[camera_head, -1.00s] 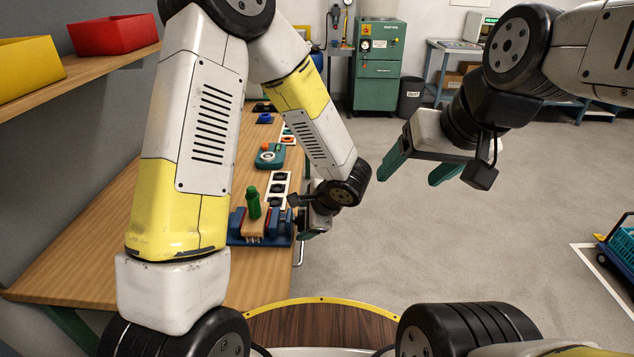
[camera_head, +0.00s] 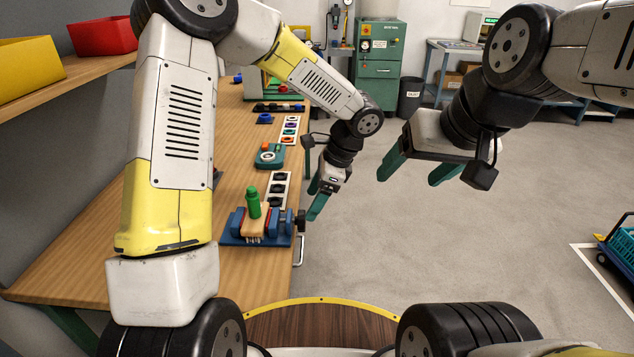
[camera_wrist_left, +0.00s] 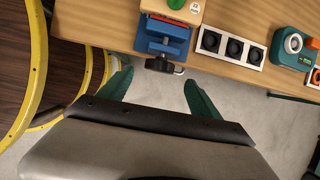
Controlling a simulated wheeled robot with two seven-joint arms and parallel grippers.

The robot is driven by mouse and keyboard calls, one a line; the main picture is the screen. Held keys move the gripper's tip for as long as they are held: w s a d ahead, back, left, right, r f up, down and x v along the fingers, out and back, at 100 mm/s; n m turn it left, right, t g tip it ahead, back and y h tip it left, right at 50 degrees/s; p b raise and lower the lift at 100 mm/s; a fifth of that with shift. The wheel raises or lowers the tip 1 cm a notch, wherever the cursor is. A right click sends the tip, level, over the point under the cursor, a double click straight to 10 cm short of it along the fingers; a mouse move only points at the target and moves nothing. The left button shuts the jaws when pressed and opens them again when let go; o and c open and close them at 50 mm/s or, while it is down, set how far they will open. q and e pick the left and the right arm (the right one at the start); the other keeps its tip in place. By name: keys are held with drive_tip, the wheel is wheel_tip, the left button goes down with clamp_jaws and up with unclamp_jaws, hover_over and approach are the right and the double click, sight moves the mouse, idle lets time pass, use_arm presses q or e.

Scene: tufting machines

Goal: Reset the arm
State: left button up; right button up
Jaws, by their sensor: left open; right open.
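My left arm reaches in from the left of the head view and bends down over the bench edge. My left gripper (camera_head: 315,200) is open and empty, just off the right edge of the wooden bench (camera_head: 130,240). In the left wrist view, its two green fingers stand apart (camera_wrist_left: 152,88) over the grey floor, with the bench edge ahead of them. My right gripper (camera_head: 416,176) is open and empty in the air over the floor at the right of the head view.
A blue vise (camera_head: 270,228) with a wooden block and a green piece (camera_head: 253,203) stands at the bench edge, near my left gripper; it also shows in the wrist view (camera_wrist_left: 165,40). Behind it are a tray of black rings (camera_head: 278,190) and a teal device (camera_head: 269,157). Open floor lies right.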

use_arm(q)
drive_tip(key=shift+d+r, duration=0.25)
drive_tip(key=shift+r, duration=0.3)
